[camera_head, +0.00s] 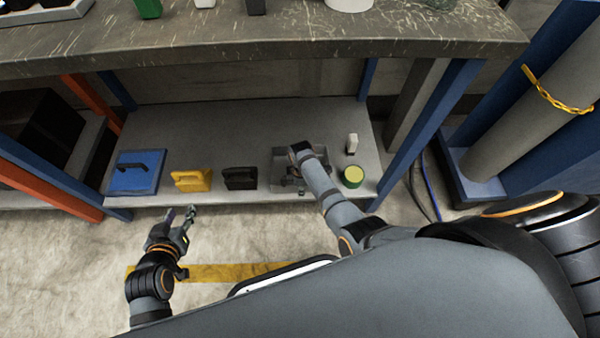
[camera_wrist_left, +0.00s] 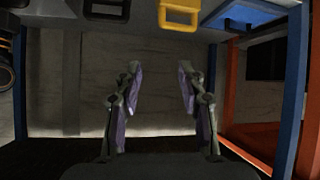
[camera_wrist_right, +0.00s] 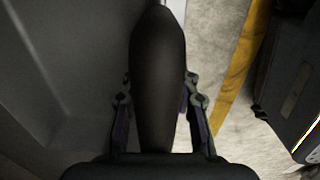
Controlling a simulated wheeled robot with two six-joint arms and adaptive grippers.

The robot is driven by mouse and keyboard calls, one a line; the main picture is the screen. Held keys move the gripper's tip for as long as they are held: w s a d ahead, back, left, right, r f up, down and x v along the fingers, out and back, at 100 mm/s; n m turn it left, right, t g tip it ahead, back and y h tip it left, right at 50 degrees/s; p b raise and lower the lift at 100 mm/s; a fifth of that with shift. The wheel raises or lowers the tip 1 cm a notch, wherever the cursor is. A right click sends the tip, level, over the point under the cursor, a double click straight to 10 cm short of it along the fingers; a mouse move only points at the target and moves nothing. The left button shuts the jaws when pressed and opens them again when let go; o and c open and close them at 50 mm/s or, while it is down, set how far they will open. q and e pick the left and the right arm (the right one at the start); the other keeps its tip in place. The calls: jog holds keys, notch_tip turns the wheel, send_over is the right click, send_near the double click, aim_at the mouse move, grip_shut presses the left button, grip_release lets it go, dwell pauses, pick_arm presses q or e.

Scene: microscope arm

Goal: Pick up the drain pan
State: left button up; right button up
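The drain pan appears to be the grey shallow tray (camera_head: 280,158) near the right end of the lower shelf; my right arm hides part of it. My right gripper (camera_head: 293,182) is over the tray, tilted down. In the right wrist view a dark, rounded, elongated part (camera_wrist_right: 157,75) lies between the right fingers (camera_wrist_right: 158,100), which stand apart; I cannot tell whether they touch it. A grey surface (camera_wrist_right: 60,60), probably the tray, fills the left of that view. My left gripper (camera_head: 181,212) is open and empty in front of the shelf edge, also seen open in its wrist view (camera_wrist_left: 159,85).
The worktop (camera_head: 250,40) overhangs. A blue post (camera_head: 425,135) stands at right.

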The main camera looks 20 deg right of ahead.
jog(key=shift+f, duration=0.1)
grip_shut()
dwell(0.5)
